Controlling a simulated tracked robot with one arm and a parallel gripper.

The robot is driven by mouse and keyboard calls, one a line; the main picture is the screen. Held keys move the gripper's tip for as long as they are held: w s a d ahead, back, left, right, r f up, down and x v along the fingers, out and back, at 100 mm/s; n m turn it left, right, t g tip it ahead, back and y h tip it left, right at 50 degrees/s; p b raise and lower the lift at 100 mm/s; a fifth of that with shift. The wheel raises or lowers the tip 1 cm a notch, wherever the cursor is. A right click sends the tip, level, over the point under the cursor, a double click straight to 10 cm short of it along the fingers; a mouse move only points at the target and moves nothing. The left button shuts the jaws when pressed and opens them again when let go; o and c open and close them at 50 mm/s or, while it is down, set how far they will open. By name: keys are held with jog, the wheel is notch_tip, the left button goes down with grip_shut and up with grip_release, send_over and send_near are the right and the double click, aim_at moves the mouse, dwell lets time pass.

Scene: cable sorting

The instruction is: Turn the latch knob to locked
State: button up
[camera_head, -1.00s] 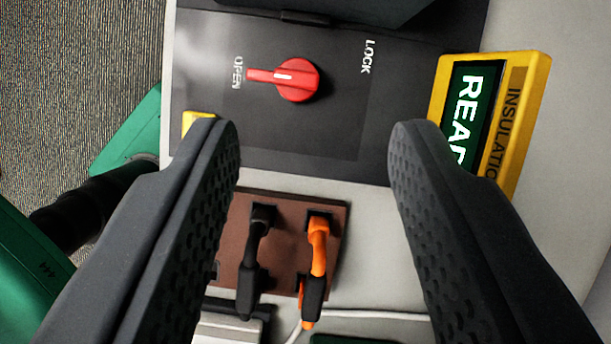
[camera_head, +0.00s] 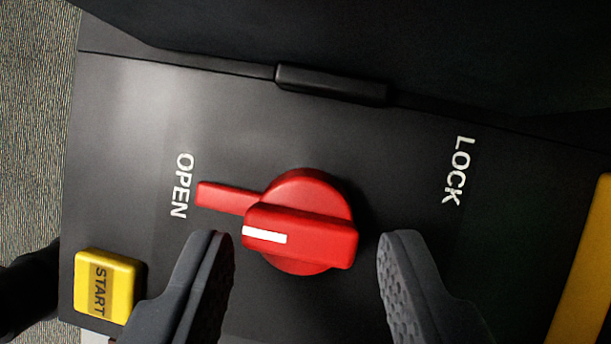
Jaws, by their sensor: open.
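The red latch knob (camera_head: 310,225) sits on a black panel (camera_head: 330,120). Its white mark and its pointer tab aim left at the OPEN label (camera_head: 181,186). The LOCK label (camera_head: 454,171) is on the right of the knob. My gripper (camera_head: 305,245) is open. Its left finger is left of the knob's lower part and its right finger is right of it. A gap shows between each finger and the knob in the picture; the depth between them is hard to tell.
A yellow START button (camera_head: 106,285) is at the lower left, close to my left finger. A black handle-like bar (camera_head: 331,85) is on the panel's upper edge. A yellow frame (camera_head: 585,275) is at the right edge.

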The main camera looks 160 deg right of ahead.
jog(key=shift+x, duration=1)
jog(key=c, duration=0.6)
jog(key=shift+a, duration=0.25)
jog(key=shift+c, duration=0.2)
jog(key=shift+d, duration=0.15)
